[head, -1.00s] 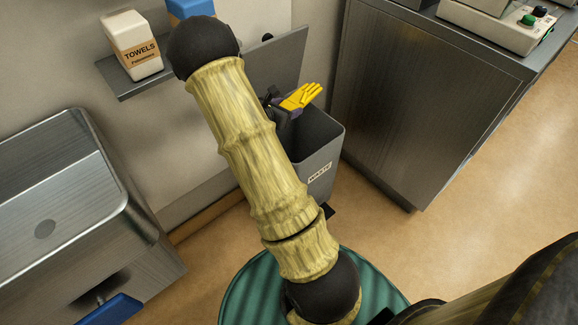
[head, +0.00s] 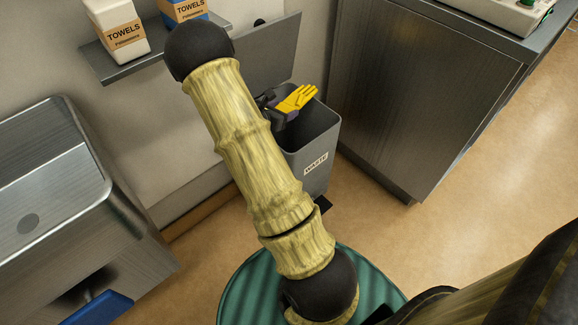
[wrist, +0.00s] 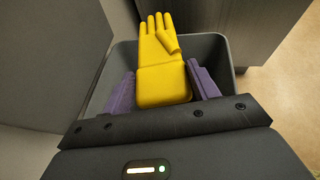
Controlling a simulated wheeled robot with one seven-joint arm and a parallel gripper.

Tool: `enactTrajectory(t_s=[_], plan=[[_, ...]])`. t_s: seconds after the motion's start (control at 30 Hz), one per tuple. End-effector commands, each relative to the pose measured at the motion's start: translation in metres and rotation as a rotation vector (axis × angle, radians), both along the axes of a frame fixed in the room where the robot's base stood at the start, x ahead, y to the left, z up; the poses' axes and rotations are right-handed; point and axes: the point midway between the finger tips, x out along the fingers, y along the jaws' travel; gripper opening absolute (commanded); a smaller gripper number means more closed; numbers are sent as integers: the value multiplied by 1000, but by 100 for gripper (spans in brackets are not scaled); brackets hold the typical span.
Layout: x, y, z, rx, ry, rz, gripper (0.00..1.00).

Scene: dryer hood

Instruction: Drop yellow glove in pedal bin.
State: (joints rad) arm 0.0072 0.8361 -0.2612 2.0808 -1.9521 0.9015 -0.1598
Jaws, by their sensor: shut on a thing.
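The yellow glove (head: 297,99) is held at its cuff by my gripper (head: 279,114), over the open top of the pedal bin. In the wrist view the glove (wrist: 160,65) points away from me with its fingers spread, between the purple fingers of my gripper (wrist: 163,90). The grey pedal bin (head: 312,160) is labelled WASTE, and its lid (head: 270,58) stands raised at the back. The bin's rim (wrist: 222,50) shows around the glove in the wrist view. My arm hides part of the bin's left side.
A steel cabinet (head: 420,95) stands close to the bin's right. A wall shelf (head: 150,55) with towel boxes is at upper left. A steel sink (head: 60,180) is at left. Floor (head: 375,220) is clear in front of the cabinet.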

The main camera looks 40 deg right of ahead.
Motion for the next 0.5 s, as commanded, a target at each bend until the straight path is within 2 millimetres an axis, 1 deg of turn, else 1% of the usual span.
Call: enactTrajectory(t_s=[0.07,0.33,0.37,0.4,0.47,0.5], plan=[[0,0,-4,0,0,0,37],[0,0,-4,-1,0,0,37],[0,0,-4,-1,0,0,61],[0,0,-4,-1,0,0,69],[0,0,-4,-1,0,0,81],[0,0,-4,-1,0,0,85]])
